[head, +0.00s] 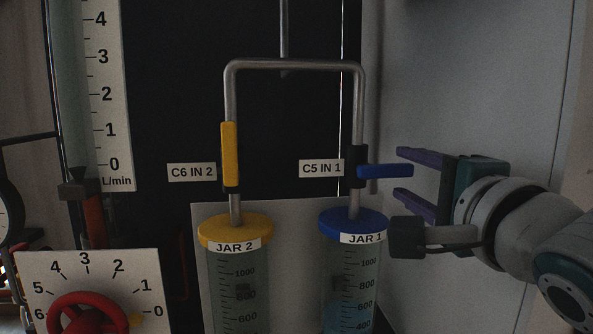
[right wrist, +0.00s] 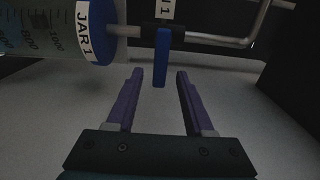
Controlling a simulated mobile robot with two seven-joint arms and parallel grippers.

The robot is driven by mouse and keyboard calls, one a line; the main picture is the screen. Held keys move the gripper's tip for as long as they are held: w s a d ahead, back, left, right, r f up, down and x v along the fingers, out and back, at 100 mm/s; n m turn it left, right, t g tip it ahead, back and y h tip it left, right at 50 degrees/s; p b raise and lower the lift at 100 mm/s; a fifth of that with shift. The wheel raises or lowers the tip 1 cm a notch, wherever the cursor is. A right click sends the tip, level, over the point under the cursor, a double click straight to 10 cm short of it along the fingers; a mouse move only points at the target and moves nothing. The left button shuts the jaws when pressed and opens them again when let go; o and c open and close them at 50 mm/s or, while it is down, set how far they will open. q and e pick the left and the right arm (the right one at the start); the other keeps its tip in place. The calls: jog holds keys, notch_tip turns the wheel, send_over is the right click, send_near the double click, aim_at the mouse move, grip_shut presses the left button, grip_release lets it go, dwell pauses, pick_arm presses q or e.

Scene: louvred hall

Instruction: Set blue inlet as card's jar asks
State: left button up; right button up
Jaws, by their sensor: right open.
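The blue inlet lever (head: 385,171) sits on the pipe over JAR 1, beside the label "C5 IN 1" (head: 321,168). It points right, crosswise to the upright pipe. My right gripper (head: 403,174) is open, one purple finger above the lever's level and one below. In the right wrist view the blue lever (right wrist: 161,60) reaches in between the open fingertips (right wrist: 160,76), with a gap on each side. JAR 1 (head: 354,222) has a blue lid and JAR 2 (head: 235,230) a yellow lid. I see no card naming a jar. My left gripper is out of view.
The yellow lever (head: 230,154) by "C6 IN 2" stands upright along its pipe. A red knob (head: 88,314) with a numbered dial is at lower left. A L/min scale (head: 104,100) is above it. The grey panel at right is bare.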

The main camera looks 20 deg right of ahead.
aim_at(399, 171)
jog(key=shift+x, duration=1.6)
jog(key=shift+c, duration=0.4)
grip_shut()
